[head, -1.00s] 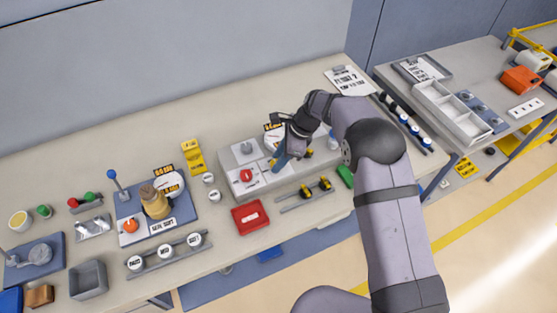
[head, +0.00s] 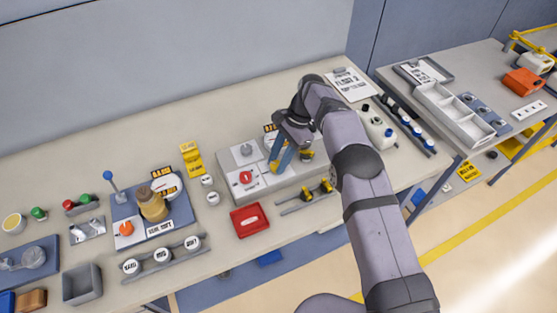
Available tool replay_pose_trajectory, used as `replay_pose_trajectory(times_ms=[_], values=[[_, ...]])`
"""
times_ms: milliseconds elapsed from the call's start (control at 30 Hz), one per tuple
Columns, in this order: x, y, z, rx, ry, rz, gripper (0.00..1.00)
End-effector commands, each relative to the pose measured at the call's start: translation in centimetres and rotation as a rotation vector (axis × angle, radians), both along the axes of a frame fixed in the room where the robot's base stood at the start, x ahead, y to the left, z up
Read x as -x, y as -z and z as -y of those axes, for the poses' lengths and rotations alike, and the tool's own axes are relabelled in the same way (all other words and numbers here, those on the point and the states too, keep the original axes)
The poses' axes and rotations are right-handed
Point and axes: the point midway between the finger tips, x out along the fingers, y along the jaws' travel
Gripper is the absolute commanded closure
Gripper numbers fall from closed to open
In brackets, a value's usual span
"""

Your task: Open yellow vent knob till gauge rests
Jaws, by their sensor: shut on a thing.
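A grey station (head: 262,196) stands on the bench. A small yellow-and-black knob (head: 306,155) shows on its right part, just right of my gripper. My gripper (head: 276,164) points down over the middle of the station, with blue fingers. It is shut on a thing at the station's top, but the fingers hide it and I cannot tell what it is. A dark label with yellow (head: 270,128) shows behind the gripper. A gauge there is hidden or too small to read.
The station also carries a red knob (head: 245,177) and a grey knob (head: 245,150). A second station (head: 152,205) is at left.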

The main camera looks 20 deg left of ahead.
Motion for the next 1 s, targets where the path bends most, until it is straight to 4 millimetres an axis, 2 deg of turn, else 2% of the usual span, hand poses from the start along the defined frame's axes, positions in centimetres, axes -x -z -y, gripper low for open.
replay_pose_trajectory(times_ms=[467, 500, 533, 1000], values=[[-0.05, -0.06, -0.01, 0.0, -0.011, 0.002, 0.93], [-0.05, -0.06, -0.01, 0.0, -0.011, 0.002, 0.61], [-0.05, -0.06, -0.01, 0.0, -0.01, 0.001, 0.54], [-0.23, -0.44, 0.09, -0.002, -0.01, 0.001, 0.52]])
